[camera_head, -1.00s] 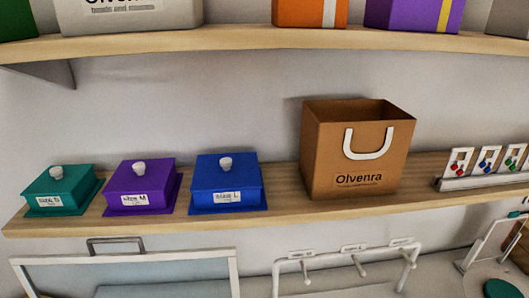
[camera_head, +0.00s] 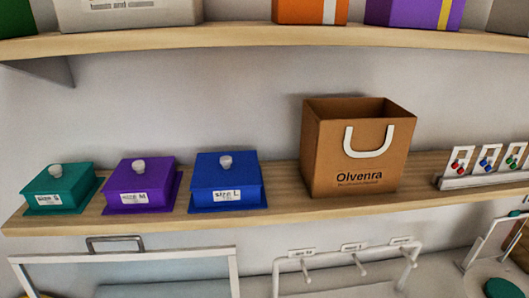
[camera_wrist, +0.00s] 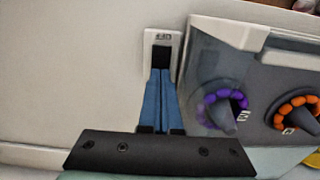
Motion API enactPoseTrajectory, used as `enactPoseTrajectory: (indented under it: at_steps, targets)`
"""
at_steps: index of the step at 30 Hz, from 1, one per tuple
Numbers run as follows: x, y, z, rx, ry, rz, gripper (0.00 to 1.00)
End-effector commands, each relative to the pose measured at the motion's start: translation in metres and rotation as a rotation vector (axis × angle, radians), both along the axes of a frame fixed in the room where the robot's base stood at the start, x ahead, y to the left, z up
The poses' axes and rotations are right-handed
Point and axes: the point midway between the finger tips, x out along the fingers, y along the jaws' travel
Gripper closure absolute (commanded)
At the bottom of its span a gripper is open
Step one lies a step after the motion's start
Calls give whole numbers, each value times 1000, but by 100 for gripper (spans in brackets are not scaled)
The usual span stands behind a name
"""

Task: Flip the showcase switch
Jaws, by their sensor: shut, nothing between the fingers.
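In the wrist view, a small white switch plate (camera_wrist: 176,45) with a dark upper part sits on the pale wall, left of a grey display case. My gripper (camera_wrist: 160,76) is in front of it, with its two blue fingers side by side and shut on nothing. The fingertips overlap the dark middle of the plate, so the lower part of the switch is hidden. I cannot tell whether the fingertips touch it. The head view shows neither the switch nor my gripper.
The grey case (camera_wrist: 254,52) stands close to the right of my fingers, with a purple bead ring (camera_wrist: 238,98) and an orange bead ring (camera_wrist: 311,101) on cones. In the head view, a wooden shelf (camera_head: 285,187) holds lidded boxes and a brown bag (camera_head: 323,150).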

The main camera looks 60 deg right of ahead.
Motion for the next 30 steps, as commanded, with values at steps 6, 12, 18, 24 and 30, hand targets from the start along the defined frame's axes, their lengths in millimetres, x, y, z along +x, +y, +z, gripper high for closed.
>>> enactPoseTrajectory:
  at_steps: [6,12,18,24,30]
  targets:
    - [0,0,-4,0,0,0,100]
    - [0,0,-7,0,0,0,100]
    - [0,0,-10,0,0,0,100]
    - [0,0,-13,0,0,0,100]
    - [0,0,-6,0,0,0,100]
